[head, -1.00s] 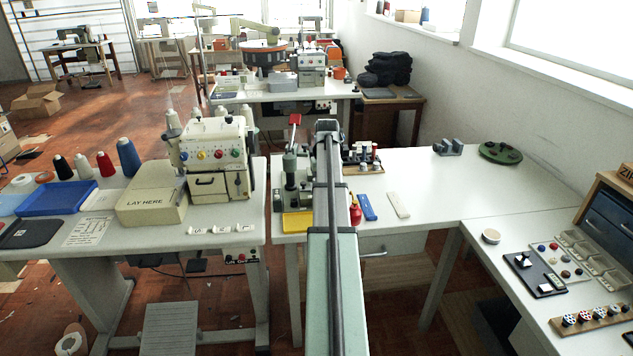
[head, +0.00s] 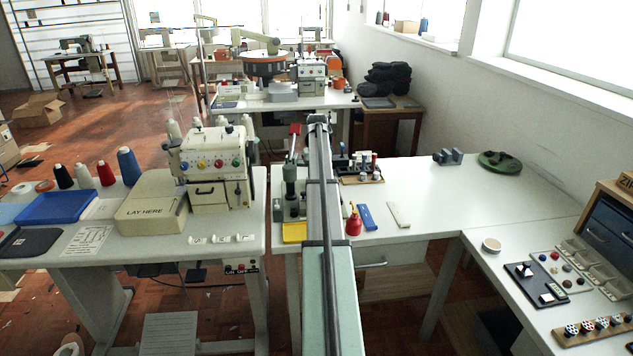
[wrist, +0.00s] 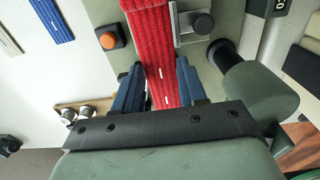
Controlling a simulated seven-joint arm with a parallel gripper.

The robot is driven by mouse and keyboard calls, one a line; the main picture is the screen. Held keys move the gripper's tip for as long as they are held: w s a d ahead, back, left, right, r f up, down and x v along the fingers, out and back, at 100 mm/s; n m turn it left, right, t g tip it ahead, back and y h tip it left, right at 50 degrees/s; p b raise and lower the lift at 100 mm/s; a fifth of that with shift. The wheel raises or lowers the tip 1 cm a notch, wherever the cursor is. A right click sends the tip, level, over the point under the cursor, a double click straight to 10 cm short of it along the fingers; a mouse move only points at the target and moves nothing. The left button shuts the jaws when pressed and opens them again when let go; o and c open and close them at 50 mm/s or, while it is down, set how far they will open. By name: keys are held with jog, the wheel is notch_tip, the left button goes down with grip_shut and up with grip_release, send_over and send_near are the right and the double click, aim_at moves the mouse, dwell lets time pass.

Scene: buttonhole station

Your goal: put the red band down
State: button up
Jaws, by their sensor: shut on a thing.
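The red band (wrist: 152,30) is a ribbed knitted strip in the wrist view. It runs from the top edge down between the blue fingers of my gripper (wrist: 160,70), which is shut on it. Past the fingers, the band extends over a grey-green machine surface (wrist: 200,60), beside a metal bracket with a dark knob (wrist: 203,24). I cannot tell whether the band touches that surface. In the head view my arm hides the gripper and the band; the arm ends beside the small green machine (head: 290,175) on the middle table.
An orange button (wrist: 108,38) is left of the band. A blue strip (head: 366,216) and a white strip (head: 398,214) lie on the table (head: 450,195), near a red oil can (head: 353,222). The table's right part is mostly clear.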

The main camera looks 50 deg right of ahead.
jog(key=shift+w+d, duration=0.95)
jog(key=shift+f, duration=1.7)
jog(key=shift+f, duration=0.3)
jog(key=o, duration=0.7)
jog(key=shift+o, duration=0.2)
jog(key=shift+r, duration=0.1)
notch_tip(320, 180, up, 12)
jog(key=shift+r, duration=0.2)
jog(key=shift+a, duration=0.1)
